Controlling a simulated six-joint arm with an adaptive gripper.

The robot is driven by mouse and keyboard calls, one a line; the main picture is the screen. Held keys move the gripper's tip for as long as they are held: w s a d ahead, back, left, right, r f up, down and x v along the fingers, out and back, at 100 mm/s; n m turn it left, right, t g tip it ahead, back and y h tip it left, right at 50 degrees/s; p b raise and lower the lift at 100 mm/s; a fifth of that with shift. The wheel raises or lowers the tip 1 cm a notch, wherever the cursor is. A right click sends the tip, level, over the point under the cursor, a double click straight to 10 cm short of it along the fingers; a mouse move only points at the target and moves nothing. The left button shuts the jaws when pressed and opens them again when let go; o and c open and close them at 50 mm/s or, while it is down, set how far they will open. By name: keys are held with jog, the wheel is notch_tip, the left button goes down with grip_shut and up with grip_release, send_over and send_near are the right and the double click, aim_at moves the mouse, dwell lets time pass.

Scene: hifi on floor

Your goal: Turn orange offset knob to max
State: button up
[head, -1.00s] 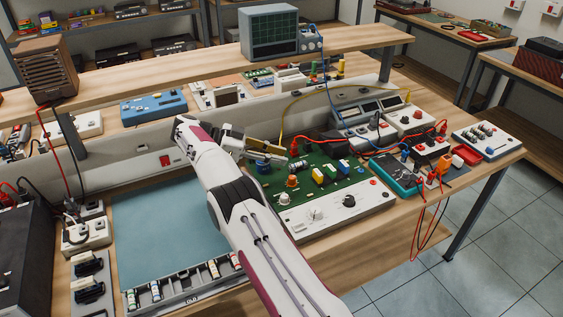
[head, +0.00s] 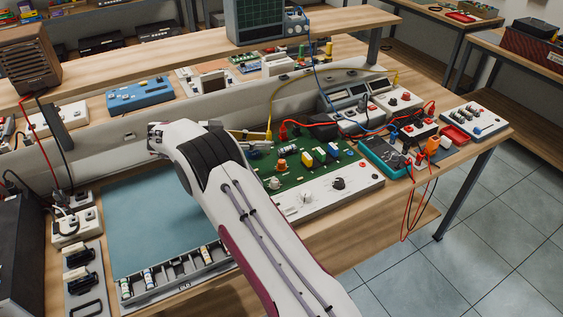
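The orange knob (head: 280,165) stands upright on the green circuit board (head: 291,178), near the board's left part. In the head view, nothing touches its visible side. The turn position of the knob is too small to read. My arm crosses the lower middle and covers the board's left edge.
A white front panel (head: 322,192) with a black knob (head: 338,184) and a white knob (head: 305,197) borders the board. Several blocks and coils stand close right of the orange knob. A teal meter (head: 383,160) and red cables lie at right. The blue mat (head: 150,225) is clear.

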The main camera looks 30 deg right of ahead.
jog(key=n+t, duration=0.2)
send_near(279, 162)
jog(key=d, duration=0.1)
jog(key=s+d, duration=0.1)
jog(key=d, duration=0.1)
jog(key=shift+d, duration=0.25)
jog(key=shift+w+a+f+m+t+y, duration=0.1)
jog(key=shift+w+f+m+t+y, duration=0.25)
jog(key=shift+w+m+t+y, duration=0.05)
jog(key=shift+x, duration=3.85)
grip_shut()
